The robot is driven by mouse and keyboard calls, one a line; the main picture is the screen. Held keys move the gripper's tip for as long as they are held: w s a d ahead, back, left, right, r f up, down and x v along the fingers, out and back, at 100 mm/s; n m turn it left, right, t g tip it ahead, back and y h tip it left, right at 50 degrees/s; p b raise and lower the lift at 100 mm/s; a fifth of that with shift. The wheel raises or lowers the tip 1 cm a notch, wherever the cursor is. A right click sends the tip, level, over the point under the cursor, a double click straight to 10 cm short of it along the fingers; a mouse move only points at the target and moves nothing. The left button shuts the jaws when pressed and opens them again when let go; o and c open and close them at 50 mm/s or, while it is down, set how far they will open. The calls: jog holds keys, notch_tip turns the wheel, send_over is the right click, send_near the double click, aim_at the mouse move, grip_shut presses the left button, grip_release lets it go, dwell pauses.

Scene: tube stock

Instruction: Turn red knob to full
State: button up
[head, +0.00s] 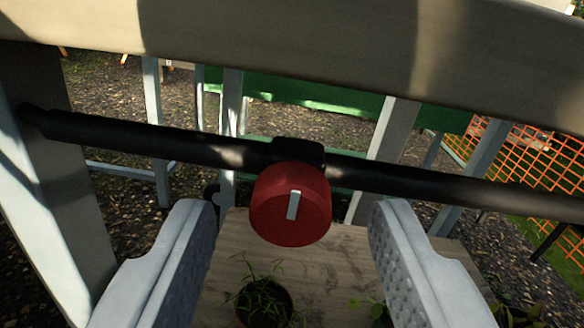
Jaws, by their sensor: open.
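The red knob (268,208) is a round red cap with a white pointer mark (293,205) on its face. The mark stands nearly upright, tilted slightly. The knob sits on a black fitting (298,151) on a black horizontal pipe (150,140). My gripper (290,215) is open, with one pale finger on each side of the knob in the picture. Clear gaps show between the fingers and the knob, and nothing is held. How far the fingertips are from the knob in depth is hard to tell.
A pale beam (300,38) crosses above the pipe, with a grey post (50,200) at left. Below is a wooden board (330,270) with potted plants (265,303). Orange mesh fencing (530,165) stands behind at right, over gravel ground.

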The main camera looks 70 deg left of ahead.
jog(key=shift+w+a, duration=0.15)
jog(key=shift+a, duration=0.4)
jog(key=c, duration=1)
